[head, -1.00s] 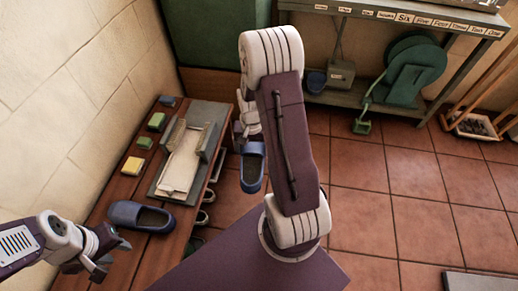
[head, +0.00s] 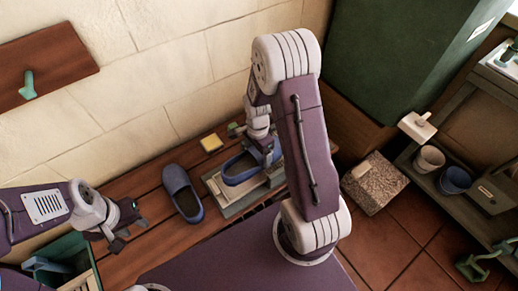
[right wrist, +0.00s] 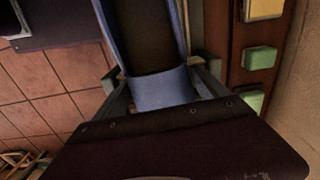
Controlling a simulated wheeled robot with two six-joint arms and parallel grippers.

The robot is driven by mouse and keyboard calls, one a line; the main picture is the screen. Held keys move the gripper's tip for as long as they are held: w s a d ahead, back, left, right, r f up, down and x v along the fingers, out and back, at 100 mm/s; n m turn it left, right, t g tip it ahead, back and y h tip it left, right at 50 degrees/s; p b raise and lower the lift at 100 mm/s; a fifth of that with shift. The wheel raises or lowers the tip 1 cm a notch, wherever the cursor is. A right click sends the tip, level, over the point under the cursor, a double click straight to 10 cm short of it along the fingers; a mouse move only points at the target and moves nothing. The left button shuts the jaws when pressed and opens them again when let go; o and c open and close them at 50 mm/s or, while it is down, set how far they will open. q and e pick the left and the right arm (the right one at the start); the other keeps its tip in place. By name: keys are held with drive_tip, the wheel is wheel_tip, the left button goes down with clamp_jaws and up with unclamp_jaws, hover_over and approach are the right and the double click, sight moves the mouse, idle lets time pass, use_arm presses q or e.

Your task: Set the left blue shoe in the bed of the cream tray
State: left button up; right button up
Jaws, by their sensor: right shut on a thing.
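A blue shoe (head: 238,170) is held by my right gripper (head: 268,150) over the cream tray (head: 259,195) and hides part of it. I cannot tell whether the shoe touches the tray. In the right wrist view the shoe (right wrist: 162,88) sits between the two fingers of my right gripper (right wrist: 162,80), which are shut on it. The cream tray lies on a grey-green board on the wooden bench (head: 150,250). A second blue shoe (head: 182,192) lies on the bench to the left of the tray. My left gripper (head: 130,230) is open and empty, left of that shoe.
A yellow block (head: 211,143) and a green block (head: 234,129) lie along the wall side of the bench; green blocks show in the right wrist view (right wrist: 260,60). A green crate (head: 75,255) stands at lower left. A speckled block (head: 375,184) stands right of my arm.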

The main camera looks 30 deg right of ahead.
drive_tip(key=shift+w+f+m, duration=0.2)
drive_tip(key=shift+f+m, duration=0.1)
drive_tip(key=shift+a, duration=0.1)
wheel_tip(320, 180, down, 5)
drive_tip(key=b, duration=0.5)
drive_tip(key=shift+r, duration=0.1)
drive_tip(key=o, duration=1.5)
drive_tip(key=shift+o, duration=0.2)
wheel_tip(320, 180, up, 9)
drive_tip(key=p, duration=0.5)
drive_tip(key=shift+r, duration=0.1)
